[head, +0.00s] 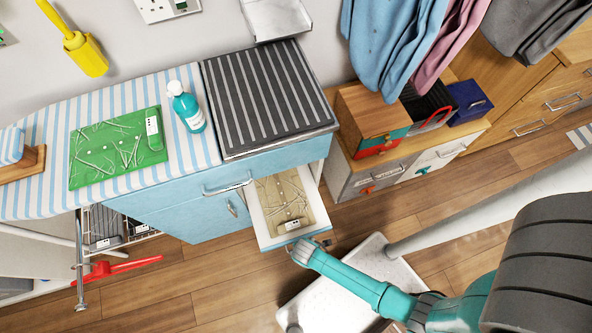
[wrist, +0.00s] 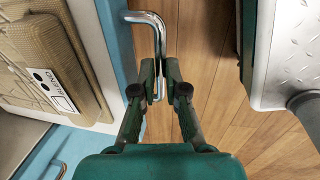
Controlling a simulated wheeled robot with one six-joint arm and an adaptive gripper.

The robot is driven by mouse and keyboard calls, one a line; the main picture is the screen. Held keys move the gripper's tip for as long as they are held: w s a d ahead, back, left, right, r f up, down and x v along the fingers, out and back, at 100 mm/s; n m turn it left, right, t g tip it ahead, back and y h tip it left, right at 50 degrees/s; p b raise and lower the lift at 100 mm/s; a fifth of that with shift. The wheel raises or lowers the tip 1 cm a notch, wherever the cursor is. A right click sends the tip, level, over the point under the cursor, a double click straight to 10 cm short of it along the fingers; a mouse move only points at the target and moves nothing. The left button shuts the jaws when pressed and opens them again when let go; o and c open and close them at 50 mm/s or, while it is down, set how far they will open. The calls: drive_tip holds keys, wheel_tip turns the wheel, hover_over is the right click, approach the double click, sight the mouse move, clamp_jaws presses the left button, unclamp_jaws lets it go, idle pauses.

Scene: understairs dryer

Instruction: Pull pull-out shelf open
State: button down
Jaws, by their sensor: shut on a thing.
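The pull-out shelf (head: 262,222) is drawn out from under the blue counter in the head view. It is white inside with a blue front, and a tan board (head: 284,203) with a small white label lies in it. In the wrist view the shelf's blue front edge (wrist: 118,45) runs beside its metal bar handle (wrist: 152,19). My gripper (wrist: 158,84) is shut on that handle, with a finger on either side of the bar. In the head view my gripper (head: 322,243) is at the shelf's front, and the handle there is mostly hidden.
A blue drawer with a metal handle (head: 227,187) is above left of the shelf. A pale platform (head: 372,262) stands close on the right. Boxes (head: 372,112) sit on a low cabinet at the back right.

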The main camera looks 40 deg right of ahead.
drive_tip(key=shift+s+a, duration=0.25)
drive_tip(key=shift+s, duration=0.55)
drive_tip(key=shift+s+a, duration=0.2)
drive_tip(key=shift+s, duration=0.6)
drive_tip(key=c, duration=1.2)
unclamp_jaws()
drive_tip(key=shift+r, duration=0.1)
wheel_tip(320, 180, up, 12)
drive_tip(key=s, duration=0.2)
drive_tip(key=shift+a+f, duration=0.25)
drive_tip(key=shift+a, duration=0.1)
